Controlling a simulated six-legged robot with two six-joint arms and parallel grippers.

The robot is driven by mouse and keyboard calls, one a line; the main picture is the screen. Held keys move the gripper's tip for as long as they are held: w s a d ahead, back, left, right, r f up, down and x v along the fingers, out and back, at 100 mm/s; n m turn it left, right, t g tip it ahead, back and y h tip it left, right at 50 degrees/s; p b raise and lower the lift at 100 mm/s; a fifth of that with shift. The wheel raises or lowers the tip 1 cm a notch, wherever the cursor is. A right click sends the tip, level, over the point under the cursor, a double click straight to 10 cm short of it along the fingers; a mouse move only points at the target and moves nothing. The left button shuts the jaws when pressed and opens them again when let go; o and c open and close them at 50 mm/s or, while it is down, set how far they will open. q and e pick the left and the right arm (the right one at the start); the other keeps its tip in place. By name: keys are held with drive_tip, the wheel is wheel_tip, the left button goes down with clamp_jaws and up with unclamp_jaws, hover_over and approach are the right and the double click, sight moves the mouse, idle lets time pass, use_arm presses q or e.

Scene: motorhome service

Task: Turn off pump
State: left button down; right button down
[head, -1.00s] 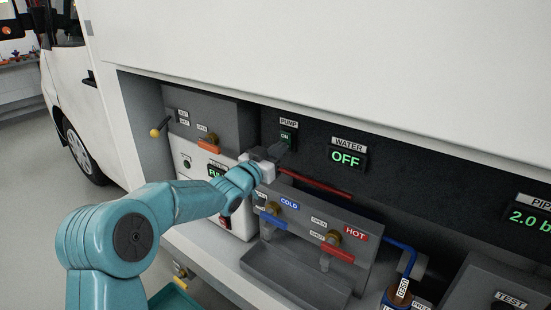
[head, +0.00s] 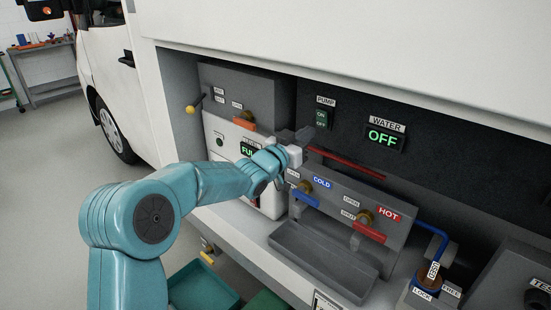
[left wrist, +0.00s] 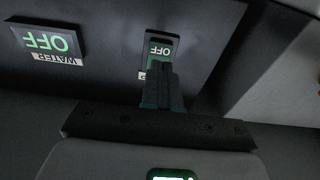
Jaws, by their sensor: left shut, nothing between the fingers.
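The pump switch (head: 321,118) is a small dark green plate under the PUMP label (head: 326,101) on the black back panel. My right gripper is out of view.
The WATER display (head: 384,136) reads OFF, right of the switch. Below are a red pipe (head: 345,163), blue COLD and red HOT taps, and a grey trough (head: 325,262). A grey box (head: 240,92) stands left. The bay's upper edge overhangs.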

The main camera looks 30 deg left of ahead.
use_arm(q)
drive_tip(key=s+a+f+b, duration=0.1)
drive_tip(key=s, duration=0.8)
drive_tip(key=shift+s+a+b, duration=0.35)
drive_tip(key=shift+b, duration=0.05)
drive_tip(key=shift+w+f, duration=0.1)
drive_tip(key=shift+f, duration=0.05)
